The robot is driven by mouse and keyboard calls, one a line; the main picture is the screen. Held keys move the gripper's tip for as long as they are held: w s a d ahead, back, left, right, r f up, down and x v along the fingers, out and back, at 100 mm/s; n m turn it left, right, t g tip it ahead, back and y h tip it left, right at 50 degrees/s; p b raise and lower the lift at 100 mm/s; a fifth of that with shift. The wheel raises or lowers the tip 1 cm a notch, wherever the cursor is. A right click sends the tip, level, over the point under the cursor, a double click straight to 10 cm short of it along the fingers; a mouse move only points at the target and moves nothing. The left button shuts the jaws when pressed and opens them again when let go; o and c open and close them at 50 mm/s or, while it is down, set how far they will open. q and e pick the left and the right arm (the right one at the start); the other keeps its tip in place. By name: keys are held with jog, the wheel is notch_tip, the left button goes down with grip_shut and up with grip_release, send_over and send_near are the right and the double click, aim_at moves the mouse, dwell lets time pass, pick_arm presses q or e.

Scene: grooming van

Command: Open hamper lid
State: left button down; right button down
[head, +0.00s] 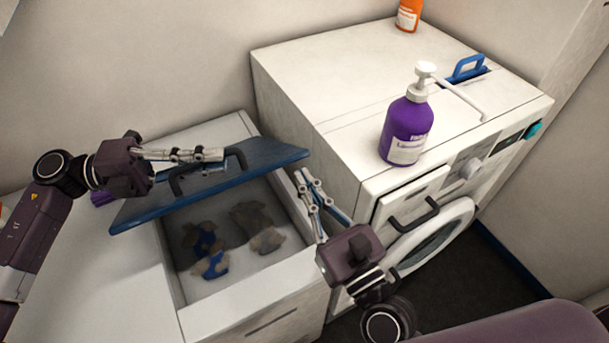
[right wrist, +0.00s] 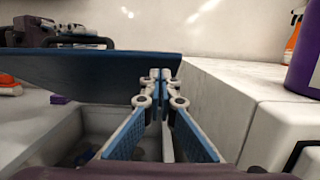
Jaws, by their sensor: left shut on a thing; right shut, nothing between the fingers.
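The blue hamper lid (head: 262,158) is raised and tilted above the open hamper, and its underside edge also shows in the right wrist view (right wrist: 90,68). It has two dark handles. My left gripper (head: 220,155) is shut on the dark lid handle (head: 236,157) at the lid's upper right. The white hamper (head: 248,318) stands open below, with several grey and blue crumpled cloths (head: 212,262) inside. My right gripper (head: 303,174) is shut and empty at the hamper's right rim, close to the lid's right end; whether it touches the lid, I cannot tell.
A white washing machine (head: 300,70) stands right of the hamper. The white counter (head: 90,270) left of the hamper is mostly clear.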

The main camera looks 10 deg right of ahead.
jog(key=shift+w+r, duration=0.35)
jog(key=shift+r, duration=0.1)
